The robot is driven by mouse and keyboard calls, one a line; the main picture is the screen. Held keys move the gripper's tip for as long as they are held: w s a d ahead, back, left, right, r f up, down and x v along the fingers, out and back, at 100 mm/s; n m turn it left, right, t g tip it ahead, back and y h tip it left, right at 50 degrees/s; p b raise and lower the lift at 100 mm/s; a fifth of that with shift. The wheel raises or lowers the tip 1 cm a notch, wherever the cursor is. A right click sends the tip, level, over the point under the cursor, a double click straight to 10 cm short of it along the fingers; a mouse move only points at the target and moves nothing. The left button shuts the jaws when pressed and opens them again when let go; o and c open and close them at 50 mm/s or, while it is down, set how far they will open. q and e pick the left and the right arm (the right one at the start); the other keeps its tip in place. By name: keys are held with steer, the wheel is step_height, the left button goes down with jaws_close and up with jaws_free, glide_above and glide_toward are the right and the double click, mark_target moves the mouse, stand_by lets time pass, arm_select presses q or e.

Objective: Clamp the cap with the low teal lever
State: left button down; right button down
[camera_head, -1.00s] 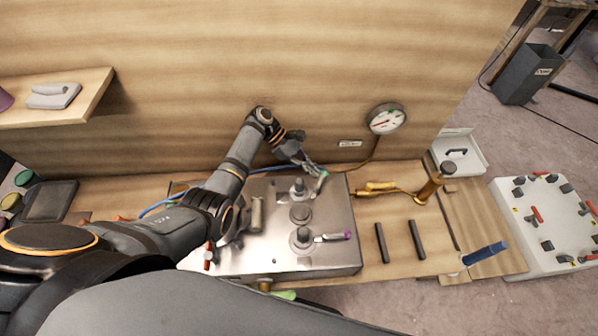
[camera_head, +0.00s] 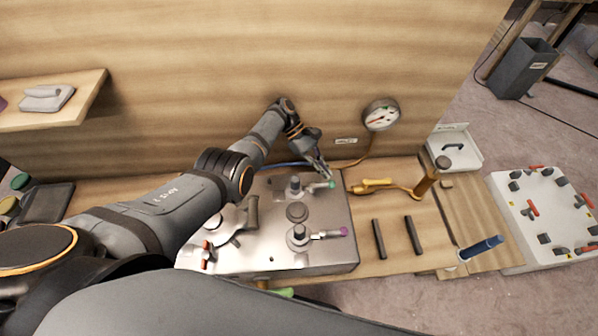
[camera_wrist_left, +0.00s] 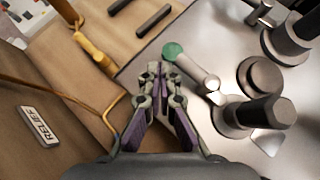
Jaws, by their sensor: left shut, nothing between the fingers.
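The teal-tipped lever (camera_head: 320,186) sticks out to the right from the rear clamp (camera_head: 295,187) on the steel plate (camera_head: 330,256). In the left wrist view, its teal knob (camera_wrist_left: 172,50) is just right of my fingertips. My left gripper (camera_head: 328,173) is shut and empty, just behind the lever's tip. Its fingertips (camera_wrist_left: 160,69) are close together; whether they touch the knob I cannot tell. The dark round cap (camera_head: 297,212) sits between the rear clamp and the front clamp (camera_head: 300,236), which has a purple-tipped lever (camera_head: 332,234). My right gripper is out of view.
A pressure gauge (camera_head: 381,115) is on the wooden back wall. My arm crosses the plate's left side.

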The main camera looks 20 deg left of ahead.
arm_select(q)
steer(key=shift+s+d, duration=0.25)
stand_by(0.7)
step_height(320, 180, up, 10)
stand_by(0.4)
steer(key=shift+f, duration=0.1)
stand_by(0.4)
